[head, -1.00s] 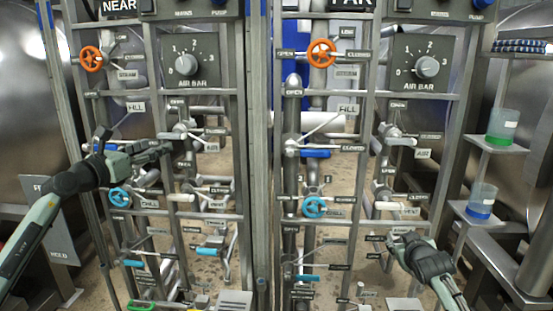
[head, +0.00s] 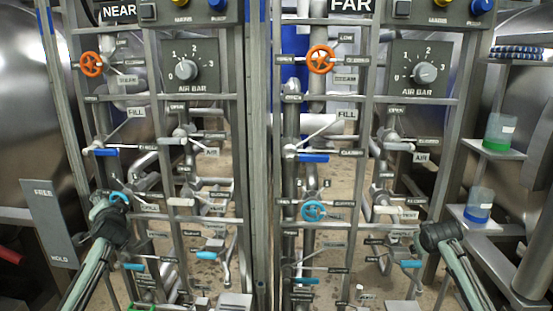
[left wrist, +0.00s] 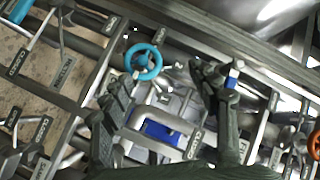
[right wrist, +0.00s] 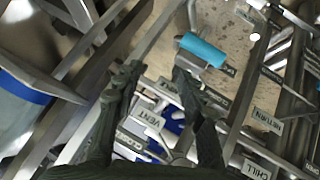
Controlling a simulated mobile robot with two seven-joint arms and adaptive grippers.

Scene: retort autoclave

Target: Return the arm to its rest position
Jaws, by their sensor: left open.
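My left gripper (head: 114,203) is at the left edge of the near panel, low down, by its blue chill wheel (head: 119,198). The left wrist view shows its two dark fingers (left wrist: 165,85) spread apart with nothing between them. The blue wheel shows there too (left wrist: 143,62), beyond the fingertips. My right gripper (head: 438,233) is at the lower right edge of the far panel; its fingertips are mostly hidden in the head view. The right wrist view shows its fingers (right wrist: 150,75) apart and empty, with a blue valve handle (right wrist: 203,48) beyond them.
The near FILL lever with blue grip (head: 103,152) and far FILL lever (head: 313,157) stick out of the pipe frames. Orange wheels (head: 91,64) (head: 321,59) sit higher.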

